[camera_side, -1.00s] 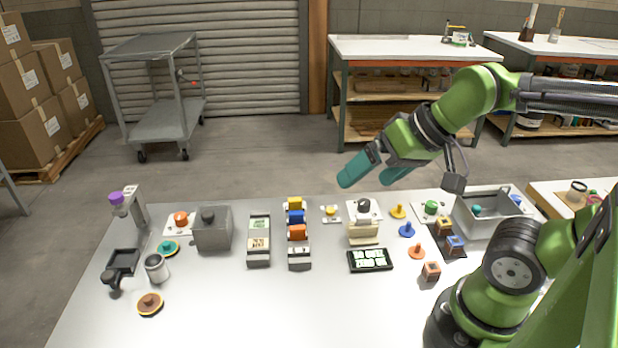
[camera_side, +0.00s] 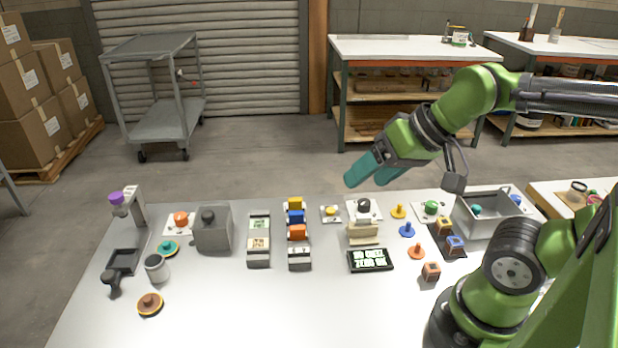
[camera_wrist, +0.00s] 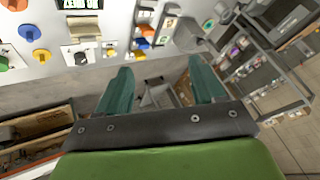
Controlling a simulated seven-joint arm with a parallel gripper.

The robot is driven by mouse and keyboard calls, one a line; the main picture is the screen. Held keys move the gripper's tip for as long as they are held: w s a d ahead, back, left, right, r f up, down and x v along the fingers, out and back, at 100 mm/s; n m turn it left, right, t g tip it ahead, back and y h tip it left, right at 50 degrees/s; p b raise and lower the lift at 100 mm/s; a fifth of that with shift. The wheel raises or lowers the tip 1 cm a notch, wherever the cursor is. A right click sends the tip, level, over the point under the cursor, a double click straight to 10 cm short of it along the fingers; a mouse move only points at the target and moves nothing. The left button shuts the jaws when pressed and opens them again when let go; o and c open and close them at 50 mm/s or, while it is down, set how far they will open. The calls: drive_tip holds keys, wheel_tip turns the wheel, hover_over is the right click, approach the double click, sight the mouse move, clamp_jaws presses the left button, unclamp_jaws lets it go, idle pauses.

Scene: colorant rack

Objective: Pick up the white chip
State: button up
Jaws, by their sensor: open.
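My gripper (camera_side: 369,178) has teal fingers and is open and empty. It hangs in the air above the far edge of the table, behind the rack and the small devices. In the wrist view its two fingers (camera_wrist: 160,78) stand apart with nothing between them. I cannot single out a white chip for certain. A narrow grey holder (camera_side: 259,262) carries pale cards with green marks. Beside it a rack (camera_side: 299,264) holds yellow, blue and orange blocks, with a pale grey piece at its front.
A grey box (camera_side: 213,236) stands left of the holder. A dark display (camera_side: 370,261), several colored knobs, including a blue one (camera_side: 407,230), and a grey bin (camera_side: 487,220) lie to the right. The table's front middle (camera_side: 240,310) is clear.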

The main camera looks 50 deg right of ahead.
drive_tip(key=c, duration=0.3)
drive_tip(key=n+g+h, duration=0.2)
drive_tip(key=n+g, duration=0.5)
drive_tip(key=n, duration=0.6)
hover_over(364, 215)
drive_tip(key=f, duration=0.9)
drive_tip(key=w+f, duration=0.1)
drive_tip(key=f, duration=0.4)
drive_tip(key=shift+f, duration=0.25)
drive_tip(key=f, duration=0.2)
drive_tip(key=s+f, duration=0.1)
drive_tip(key=f, duration=0.1)
drive_tip(key=shift+f, duration=0.6)
